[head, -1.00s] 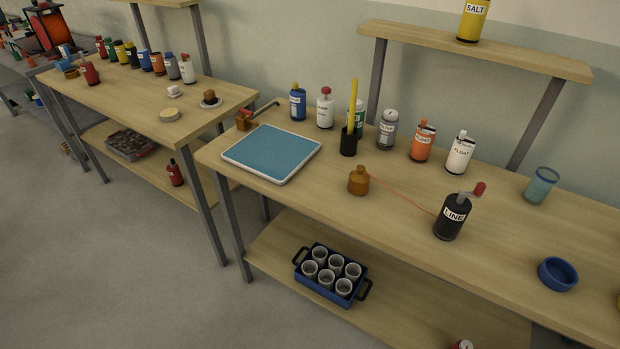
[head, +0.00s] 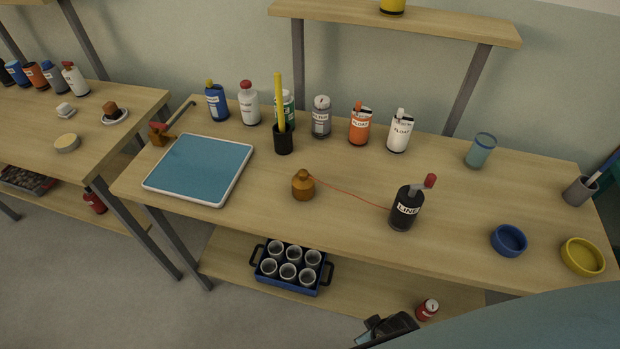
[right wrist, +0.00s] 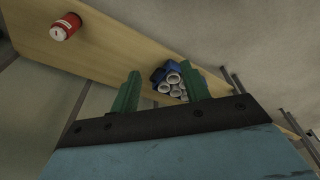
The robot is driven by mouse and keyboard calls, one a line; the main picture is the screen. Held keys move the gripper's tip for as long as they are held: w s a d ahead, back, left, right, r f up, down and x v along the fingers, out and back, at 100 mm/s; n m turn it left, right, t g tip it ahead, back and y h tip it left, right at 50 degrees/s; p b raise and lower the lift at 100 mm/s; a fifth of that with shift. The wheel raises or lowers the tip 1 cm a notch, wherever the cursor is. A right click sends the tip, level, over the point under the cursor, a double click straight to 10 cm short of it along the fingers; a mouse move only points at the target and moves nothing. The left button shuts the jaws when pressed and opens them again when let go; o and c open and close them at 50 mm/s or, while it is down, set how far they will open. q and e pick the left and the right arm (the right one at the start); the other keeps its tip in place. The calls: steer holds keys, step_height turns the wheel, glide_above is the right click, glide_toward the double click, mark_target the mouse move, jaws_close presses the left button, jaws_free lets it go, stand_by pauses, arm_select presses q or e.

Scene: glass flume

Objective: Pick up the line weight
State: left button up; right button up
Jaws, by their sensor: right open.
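The line weight looks to be the small brown-orange weight (head: 303,186) with a knobbed top. It stands on the wooden table in the head view, right of the blue-topped tray. A thin red line runs from it to the black bottle labelled LINE (head: 406,208), which has a red-ended crank. My right gripper shows in the right wrist view (right wrist: 158,92), its two green fingers apart with nothing between them. In the head view, a dark part of my right arm shows at the bottom edge, below the tabletop. My left gripper is not in view.
A blue-topped tray (head: 246,178) lies left of the weight. Bottles and a black cup (head: 283,140) with a yellow stick stand behind it. A blue bowl (head: 509,240) and yellow bowl (head: 582,256) are at right. A blue caddy of cups (head: 262,281) and red can (head: 427,309) sit on the lower shelf.

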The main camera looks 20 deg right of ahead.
mark_target(304, 173)
steer(key=w+a+r+t+p, duration=0.15)
steer(key=w+r, duration=0.35)
steer(key=r, duration=0.8)
steer(key=w+r+t+p, duration=0.2)
steer(key=w+r, duration=0.3)
steer(key=r, duration=0.7)
steer(key=w+a+r+t+y, duration=0.2)
steer(key=w+r+t, duration=0.5)
steer(key=w, duration=0.5)
steer(key=x, duration=0.4)
steer(key=r+x, duration=0.1)
steer(key=x, duration=0.2)
steer(key=shift+w+a+f, duration=0.1)
steer(key=shift+w+a, duration=0.15)
steer(key=shift+a, duration=0.05)
steer(key=shift+a+b+x, duration=0.2)
steer(key=shift+b+x, duration=0.1)
steer(key=shift+x, duration=2.7)
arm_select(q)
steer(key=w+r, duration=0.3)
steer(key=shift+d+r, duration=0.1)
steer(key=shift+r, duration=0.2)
arm_select(e)
steer(key=shift+s, duration=0.1)
steer(key=shift+c, duration=0.3)
jaws_close()
